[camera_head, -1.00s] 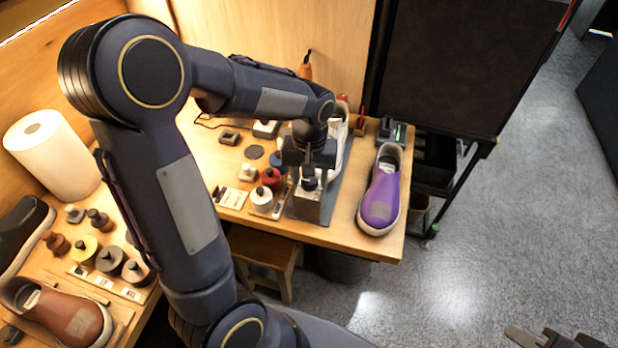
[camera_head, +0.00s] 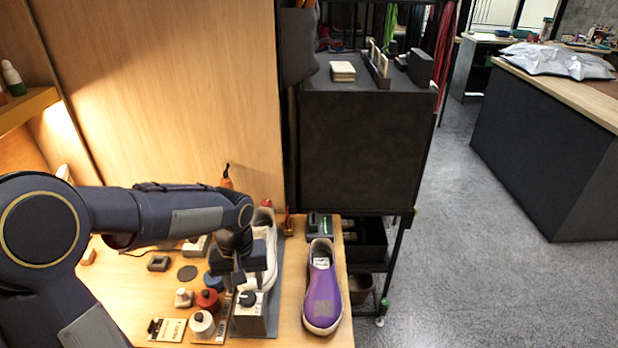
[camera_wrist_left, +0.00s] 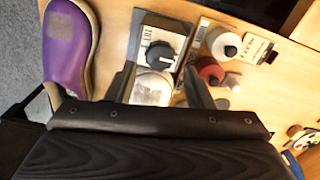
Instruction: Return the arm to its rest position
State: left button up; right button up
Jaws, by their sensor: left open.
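My left arm comes in from the left in the head view. Its gripper (camera_head: 240,279) points down just above and behind a small grey box with a black round top (camera_head: 249,312). In the left wrist view the two fingers (camera_wrist_left: 160,82) are apart, with the box's black top (camera_wrist_left: 160,54) showing beyond them and nothing visibly held. A purple sneaker (camera_head: 323,290) stands to the right of the box, and it also shows in the left wrist view (camera_wrist_left: 66,48). A white sneaker (camera_head: 265,238) is behind the gripper, partly hidden. My right gripper is out of view.
Small bottles with red (camera_head: 208,300) and white (camera_head: 202,324) bodies stand left of the box, close to the gripper. The wooden table (camera_head: 132,290) ends right of the purple sneaker. A dark shelf unit (camera_head: 362,150) stands behind it. The grey floor (camera_head: 470,280) at right is clear.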

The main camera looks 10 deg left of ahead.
pick_arm(q)
jog(key=s+d+r+m+t+h, duration=0.1)
jog(key=s+r, duration=0.3)
jog(key=s, duration=0.4)
jog(key=s+d+r+m+t+h, duration=0.2)
jog(key=s+d+r+t, duration=0.1)
jog(key=s, duration=0.6)
jog(key=shift+r+t+h, duration=0.4)
jog(key=shift+r+t, duration=0.25)
jog(key=shift+t, duration=0.15)
